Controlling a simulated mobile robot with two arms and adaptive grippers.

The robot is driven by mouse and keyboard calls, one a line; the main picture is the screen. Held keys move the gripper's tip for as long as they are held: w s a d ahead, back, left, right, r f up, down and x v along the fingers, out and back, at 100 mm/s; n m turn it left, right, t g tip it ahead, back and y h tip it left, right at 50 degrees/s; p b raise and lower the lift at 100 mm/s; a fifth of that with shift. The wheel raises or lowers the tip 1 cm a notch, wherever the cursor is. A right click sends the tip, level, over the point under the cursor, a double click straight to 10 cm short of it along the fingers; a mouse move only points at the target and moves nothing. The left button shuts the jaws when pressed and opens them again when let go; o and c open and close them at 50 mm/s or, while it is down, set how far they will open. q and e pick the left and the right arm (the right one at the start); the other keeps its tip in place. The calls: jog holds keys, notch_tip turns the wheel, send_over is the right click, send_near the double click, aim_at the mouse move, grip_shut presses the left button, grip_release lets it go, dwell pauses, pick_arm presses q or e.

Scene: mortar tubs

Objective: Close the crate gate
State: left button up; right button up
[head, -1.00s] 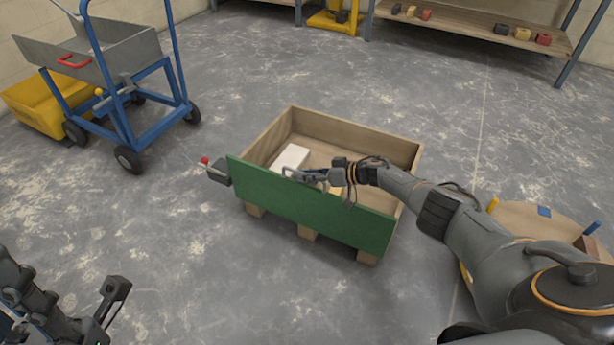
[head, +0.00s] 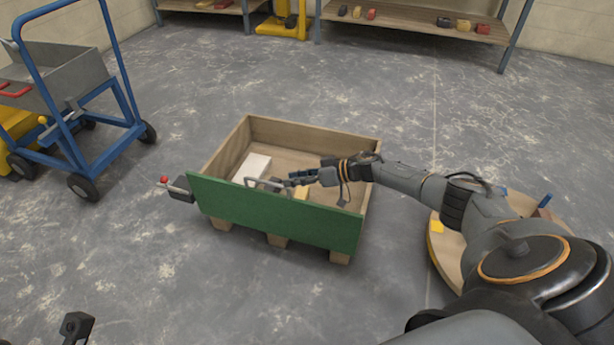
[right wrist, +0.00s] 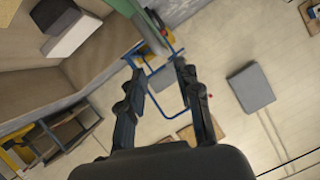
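The wooden crate (head: 318,132) stands on the floor in the middle of the head view. Its green gate (head: 275,216) stands upright across the near side; I cannot tell whether it is fully home. A grey handle (head: 262,183) sits at the gate's top edge. A dark latch block with a red knob (head: 165,180) is at the gate's left end. My right gripper (head: 292,179) is just right of the handle, over the crate; its fingers (right wrist: 162,103) are apart and empty in the wrist view. A piece of my left gripper (head: 76,325) shows at the bottom left.
Inside the crate are a white block (head: 252,168) and a yellow block (head: 302,193). A blue cart (head: 120,105) stands at left. A round wooden top (head: 440,262) is at right, partly behind my arm. Shelves (head: 420,17) line the back. Floor in front of the crate is clear.

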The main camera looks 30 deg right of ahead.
jog(key=v, duration=0.3)
jog(key=shift+s+d+r, duration=0.15)
jog(key=shift+s+d, duration=0.05)
jog(key=shift+d, duration=0.05)
